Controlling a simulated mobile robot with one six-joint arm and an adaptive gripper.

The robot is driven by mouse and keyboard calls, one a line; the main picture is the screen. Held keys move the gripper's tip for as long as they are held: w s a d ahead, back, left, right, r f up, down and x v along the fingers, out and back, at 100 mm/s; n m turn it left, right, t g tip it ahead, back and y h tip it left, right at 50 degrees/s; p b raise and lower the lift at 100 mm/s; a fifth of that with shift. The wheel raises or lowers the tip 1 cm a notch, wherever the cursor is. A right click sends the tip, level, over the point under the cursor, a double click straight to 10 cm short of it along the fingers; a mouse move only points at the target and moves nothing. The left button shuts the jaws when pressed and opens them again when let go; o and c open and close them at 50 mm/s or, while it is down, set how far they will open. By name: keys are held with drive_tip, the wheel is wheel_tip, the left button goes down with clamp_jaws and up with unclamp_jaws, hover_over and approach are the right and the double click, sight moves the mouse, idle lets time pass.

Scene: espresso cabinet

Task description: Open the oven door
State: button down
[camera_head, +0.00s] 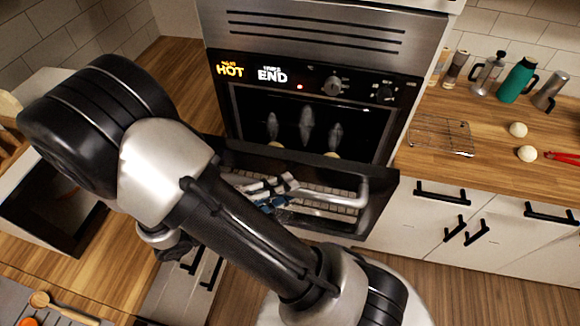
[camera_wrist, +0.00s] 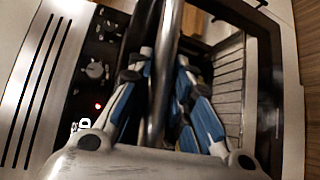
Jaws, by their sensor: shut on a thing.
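The oven (camera_head: 325,60) has a dark control panel and stands at the back middle. Its dark-framed door (camera_head: 382,190) is tilted down and outward, leaving the upper part of the dark oven cavity (camera_head: 350,130) uncovered. The metal door handle (camera_head: 345,199) runs across the door's front. My gripper (camera_head: 275,190) is at the handle's left part, partly hidden by my arm. In the wrist view, the blue-and-white fingers of my gripper (camera_wrist: 165,80) are on either side of the handle (camera_wrist: 168,50), shut on it. The door's frame (camera_wrist: 268,90) is at the right there.
The right counter (camera_head: 455,120) holds a wire rack (camera_head: 440,134), a green flask (camera_head: 517,80), metal pots and pale round items. White cabinets (camera_head: 500,235) stand right of the oven. A wooden spoon (camera_head: 60,307) lies at the lower left. Wooden floor shows in front.

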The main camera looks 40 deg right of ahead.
drive_tip(key=shift+s+a, duration=1.75)
drive_tip(key=shift+a, duration=0.3)
drive_tip(key=c, duration=1.4)
unclamp_jaws()
drive_tip(key=shift+c, duration=0.2)
drive_tip(key=shift+a, duration=0.1)
drive_tip(key=w+a+r, duration=0.1)
drive_tip(key=a, duration=1)
drive_tip(key=shift+a+r, duration=0.35)
drive_tip(key=shift+d, duration=0.1)
